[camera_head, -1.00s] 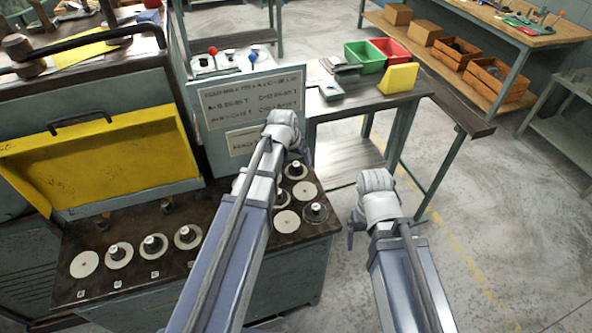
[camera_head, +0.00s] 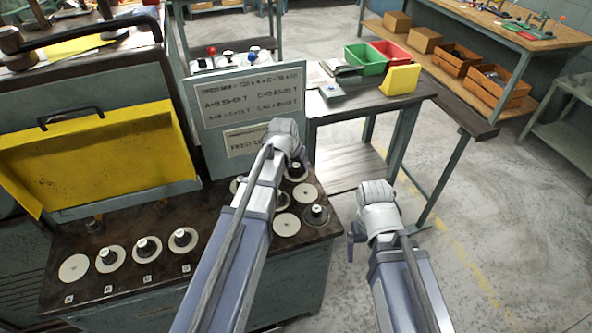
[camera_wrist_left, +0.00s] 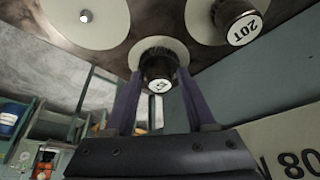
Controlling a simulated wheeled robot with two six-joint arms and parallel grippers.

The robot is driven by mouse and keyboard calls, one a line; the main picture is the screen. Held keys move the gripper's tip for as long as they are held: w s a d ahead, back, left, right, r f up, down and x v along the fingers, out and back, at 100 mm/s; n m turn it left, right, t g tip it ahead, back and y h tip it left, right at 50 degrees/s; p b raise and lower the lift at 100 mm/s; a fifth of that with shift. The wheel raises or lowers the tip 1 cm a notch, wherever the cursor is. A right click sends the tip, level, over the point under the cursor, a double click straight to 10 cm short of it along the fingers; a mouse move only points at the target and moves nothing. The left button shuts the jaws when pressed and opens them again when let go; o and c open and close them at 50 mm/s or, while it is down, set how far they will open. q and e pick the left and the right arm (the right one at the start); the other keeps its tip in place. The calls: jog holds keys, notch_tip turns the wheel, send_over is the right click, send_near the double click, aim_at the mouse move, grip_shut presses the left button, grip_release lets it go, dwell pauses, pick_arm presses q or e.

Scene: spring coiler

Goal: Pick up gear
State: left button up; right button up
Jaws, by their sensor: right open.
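Several gears with white discs and black hubs sit on the dark machine top; one is this gear (camera_head: 147,247) in the left row. My left gripper (camera_head: 296,165) is over the right group of gears, its fingers mostly hidden behind my wrist. In the left wrist view, its two purple fingers (camera_wrist_left: 158,92) stand on either side of one gear's black hub (camera_wrist_left: 158,68). I cannot tell whether they touch it. A gear marked 20T (camera_wrist_left: 240,22) is beside it. My right gripper (camera_head: 353,240) is open and empty, right of the machine, above the floor.
A sign panel (camera_head: 247,108) stands behind the gears. A yellow guard (camera_head: 95,160) is at left. A side table with a green bin (camera_head: 365,58), a red bin (camera_head: 397,52) and a yellow block (camera_head: 400,79) stands behind right. The floor at right is clear.

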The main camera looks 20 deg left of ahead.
pick_arm(q)
grip_shut()
jog(key=shift+r, duration=0.1)
dwell(0.5)
